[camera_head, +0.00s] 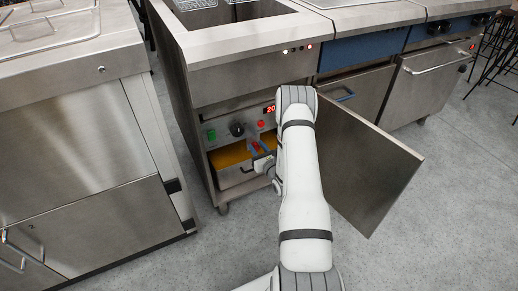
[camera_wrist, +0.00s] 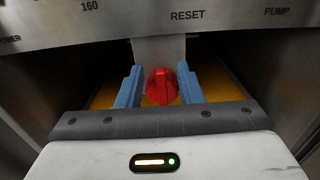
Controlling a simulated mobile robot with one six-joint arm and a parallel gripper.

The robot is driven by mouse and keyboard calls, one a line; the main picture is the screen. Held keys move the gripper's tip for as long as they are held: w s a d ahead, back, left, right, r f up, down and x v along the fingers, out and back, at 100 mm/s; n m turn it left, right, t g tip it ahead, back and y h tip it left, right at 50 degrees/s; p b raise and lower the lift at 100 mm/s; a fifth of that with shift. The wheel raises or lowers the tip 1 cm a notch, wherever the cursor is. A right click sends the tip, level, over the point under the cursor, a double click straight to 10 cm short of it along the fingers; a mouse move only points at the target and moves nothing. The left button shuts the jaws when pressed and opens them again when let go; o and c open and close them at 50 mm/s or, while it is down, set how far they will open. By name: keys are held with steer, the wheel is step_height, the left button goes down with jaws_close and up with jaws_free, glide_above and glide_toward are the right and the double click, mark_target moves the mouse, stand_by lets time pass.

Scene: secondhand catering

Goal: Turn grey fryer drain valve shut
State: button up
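The fryer (camera_head: 245,72) is a steel cabinet with its lower door (camera_head: 362,165) swung open to the right. A red valve knob (camera_wrist: 161,86) sits under the control panel, in front of a grey plate (camera_wrist: 160,50). No grey knob shows. My gripper (camera_wrist: 160,78) has blue fingers, one on each side of the red knob, with a narrow gap that suggests no firm grip. In the head view, my gripper (camera_head: 262,160) reaches into the cabinet opening, partly hidden by my arm.
A container (camera_head: 234,178) with a yellow-orange inside stands in the cabinet below the knob. The control panel (camera_wrist: 135,22) runs close above the fingers. A steel unit (camera_head: 75,140) stands at left.

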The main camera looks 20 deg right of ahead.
jaws_close()
stand_by(0.3)
steer(key=shift+d, duration=0.25)
steer(key=shift+a, duration=0.25)
steer(key=n, duration=0.1)
steer(key=n+b, duration=0.1)
steer(key=n, duration=0.1)
steer(key=shift+a+f+n+b, duration=0.25)
steer(key=shift+a+n+b, duration=0.1)
steer(key=shift+n, duration=0.05)
steer(key=shift+s+a+f+n+b, duration=0.15)
steer(key=shift+f+n+b, duration=0.25)
steer(key=shift+n+b, duration=1.35)
steer(key=shift+w+a+f+n+b, duration=0.1)
steer(key=shift+a+f+n+b, duration=0.35)
steer(key=shift+n, duration=2.4)
steer(key=shift+s+a+f+n+b, duration=0.1)
steer(key=shift+f+n+b, duration=0.2)
steer(key=shift+n+b, duration=1.5)
steer(key=shift+n+p, duration=0.45)
steer(key=shift+n, duration=0.25)
